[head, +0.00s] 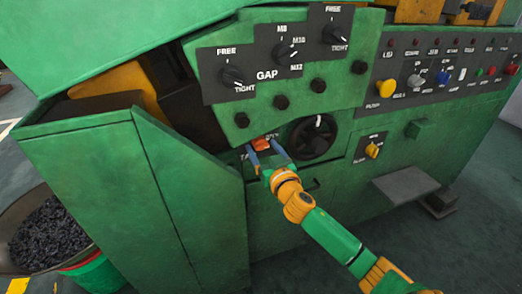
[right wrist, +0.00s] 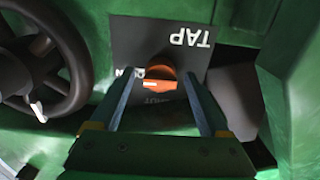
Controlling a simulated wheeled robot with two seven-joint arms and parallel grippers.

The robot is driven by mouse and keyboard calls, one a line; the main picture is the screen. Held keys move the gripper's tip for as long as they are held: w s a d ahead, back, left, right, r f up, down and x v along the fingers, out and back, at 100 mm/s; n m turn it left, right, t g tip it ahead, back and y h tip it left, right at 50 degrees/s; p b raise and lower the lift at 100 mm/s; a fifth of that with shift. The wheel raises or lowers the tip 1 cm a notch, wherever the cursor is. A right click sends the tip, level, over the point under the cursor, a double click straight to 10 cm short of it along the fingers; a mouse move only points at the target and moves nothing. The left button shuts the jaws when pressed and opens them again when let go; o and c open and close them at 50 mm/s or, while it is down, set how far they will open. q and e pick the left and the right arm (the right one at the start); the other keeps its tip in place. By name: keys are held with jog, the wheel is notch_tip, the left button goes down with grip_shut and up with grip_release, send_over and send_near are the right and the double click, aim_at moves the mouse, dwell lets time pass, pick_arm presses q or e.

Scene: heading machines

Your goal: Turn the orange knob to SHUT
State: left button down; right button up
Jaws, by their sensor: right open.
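The orange knob (head: 261,143) is on a dark plate on the green machine, left of a black handwheel in the head view. In the right wrist view the knob (right wrist: 160,78) shows between my fingers, on a plate (right wrist: 150,42) lettered TAP. Other lettering beside and below the knob is partly hidden or too blurred to read surely. My right gripper (head: 266,154) is open, with its two blue fingers on either side of the knob in the picture; I cannot tell whether they touch it. It also shows in the right wrist view (right wrist: 163,90). My left gripper is not in view.
The black handwheel (head: 312,138) is close on the right of my right gripper. Black GAP knobs (head: 232,75) are above. A yellow knob (head: 372,150) and a grey step-like plate (head: 405,185) are to the right. A bin of dark pieces (head: 48,232) stands at lower left.

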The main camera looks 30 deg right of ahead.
jog(key=shift+w+d, duration=0.1)
jog(key=shift+w, duration=0.05)
grip_shut()
jog(key=shift+n, duration=0.3)
jog(key=n+p, duration=0.1)
jog(key=n, duration=0.2)
jog(key=shift+n, duration=0.4)
jog(key=n+p, duration=0.1)
jog(key=n, duration=0.3)
jog(key=shift+n+p, duration=0.3)
jog(key=n+p, duration=0.1)
jog(key=n, duration=0.3)
jog(key=shift+n+p, duration=0.3)
jog(key=shift+n, duration=2.2)
